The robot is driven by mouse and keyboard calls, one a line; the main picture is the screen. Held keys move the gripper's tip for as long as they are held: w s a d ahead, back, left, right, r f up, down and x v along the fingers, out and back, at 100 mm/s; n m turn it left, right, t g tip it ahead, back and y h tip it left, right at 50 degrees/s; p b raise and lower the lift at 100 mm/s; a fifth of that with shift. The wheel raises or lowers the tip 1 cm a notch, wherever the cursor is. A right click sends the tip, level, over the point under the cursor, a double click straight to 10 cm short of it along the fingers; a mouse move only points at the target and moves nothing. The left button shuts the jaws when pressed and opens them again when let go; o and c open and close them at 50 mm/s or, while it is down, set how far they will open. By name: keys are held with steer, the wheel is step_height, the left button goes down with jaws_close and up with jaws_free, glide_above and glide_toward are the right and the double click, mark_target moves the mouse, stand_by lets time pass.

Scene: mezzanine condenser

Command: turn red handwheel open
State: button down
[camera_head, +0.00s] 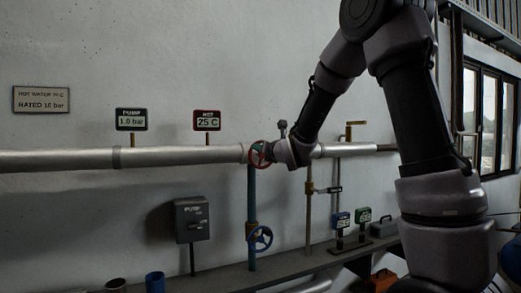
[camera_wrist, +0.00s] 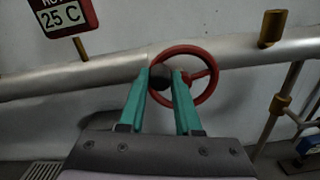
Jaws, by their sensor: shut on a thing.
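The red handwheel (camera_head: 257,153) is on the horizontal silver pipe (camera_head: 185,155) in the head view, partly hidden by my gripper (camera_head: 272,152). In the wrist view the red handwheel (camera_wrist: 205,90) is a round rim with a spoke, in front of the pipe (camera_wrist: 110,72). My gripper's two green fingers (camera_wrist: 165,80) reach to the left part of the wheel, with a dark piece between their tips. The gripper is shut on the handwheel; the exact contact is partly hidden.
A blue handwheel (camera_head: 259,238) is on a vertical blue pipe below. A red-framed display (camera_head: 207,120) reads 25 C, and a pump display (camera_head: 131,119) reads 1.0 bar. A grey pump box (camera_head: 191,219) stands lower left. A brass fitting (camera_wrist: 272,28) is right of the wheel.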

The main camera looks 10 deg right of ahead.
steer(key=shift+f, duration=0.2)
steer(key=c, duration=0.6)
jaws_free()
steer(key=shift+r, duration=0.1)
steer(key=v, duration=1.1)
steer(key=s+d+f+m+g+h, duration=0.1)
steer(key=s+d+m+g+h, duration=0.55)
steer(key=m, duration=1.35)
steer(key=s+d+f+m+g+y, duration=0.1)
steer(key=s+m+g, duration=0.1)
steer(key=s+m, duration=0.7)
steer(key=s+d+f+m+g+y, duration=0.1)
steer(key=s+d+f+m+y, duration=0.1)
steer(key=s+m, duration=0.8)
steer(key=shift+s+m+g, duration=0.2)
steer(key=shift+m+g, duration=0.15)
steer(key=shift+m, duration=0.65)
